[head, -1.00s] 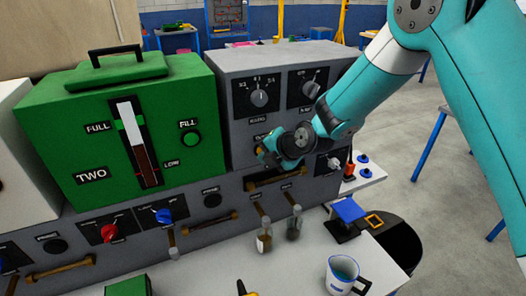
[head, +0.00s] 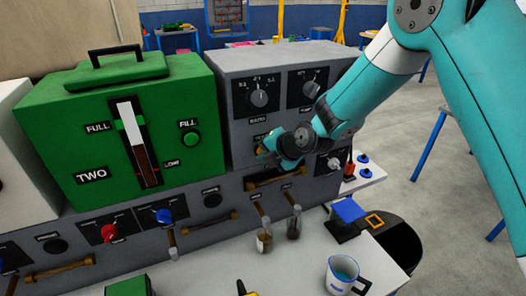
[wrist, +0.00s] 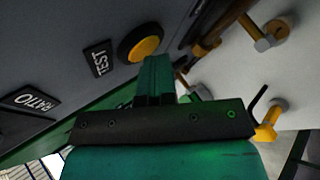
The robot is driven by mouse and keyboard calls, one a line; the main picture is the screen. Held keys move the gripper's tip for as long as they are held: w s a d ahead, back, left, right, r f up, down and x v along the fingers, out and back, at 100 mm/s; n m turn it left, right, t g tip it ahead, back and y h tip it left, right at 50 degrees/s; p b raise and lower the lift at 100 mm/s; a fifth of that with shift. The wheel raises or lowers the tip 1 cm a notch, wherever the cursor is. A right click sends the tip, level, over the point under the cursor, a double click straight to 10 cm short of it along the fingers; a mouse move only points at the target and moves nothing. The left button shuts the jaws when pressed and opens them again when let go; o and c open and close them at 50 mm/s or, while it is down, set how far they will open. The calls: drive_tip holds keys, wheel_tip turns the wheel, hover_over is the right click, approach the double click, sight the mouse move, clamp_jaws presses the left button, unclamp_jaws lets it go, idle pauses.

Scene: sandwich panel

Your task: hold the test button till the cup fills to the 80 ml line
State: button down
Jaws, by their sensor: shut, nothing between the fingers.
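The test button shows in the wrist view as a yellow round button (wrist: 146,47) in a dark ring, beside a TEST label (wrist: 99,61). My gripper (wrist: 156,60) is shut and empty, its tips close to the button's lower edge; I cannot tell whether they touch it. In the head view my gripper (head: 266,152) is at the grey panel and mostly hides the button area. A white cup (head: 341,276) with a dark handle and a bluish inside stands at the counter's front right. Its 80 ml line and level are not readable.
A green tank (head: 70,130) with a level gauge is left. A grey box (head: 240,88) has knobs. A blue-topped stand (head: 347,210) is right.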

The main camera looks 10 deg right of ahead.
idle(0.4)
drive_tip(key=shift+s+d+b, duration=0.25)
drive_tip(key=shift+s+b, duration=0.25)
drive_tip(key=shift+s, duration=0.25)
drive_tip(key=s, duration=0.1)
drive_tip(key=s+d+b, duration=0.1)
drive_tip(key=s, duration=0.1)
drive_tip(key=s+b, duration=0.1)
drive_tip(key=shift+s+d, duration=0.3)
drive_tip(key=shift+s, duration=0.1)
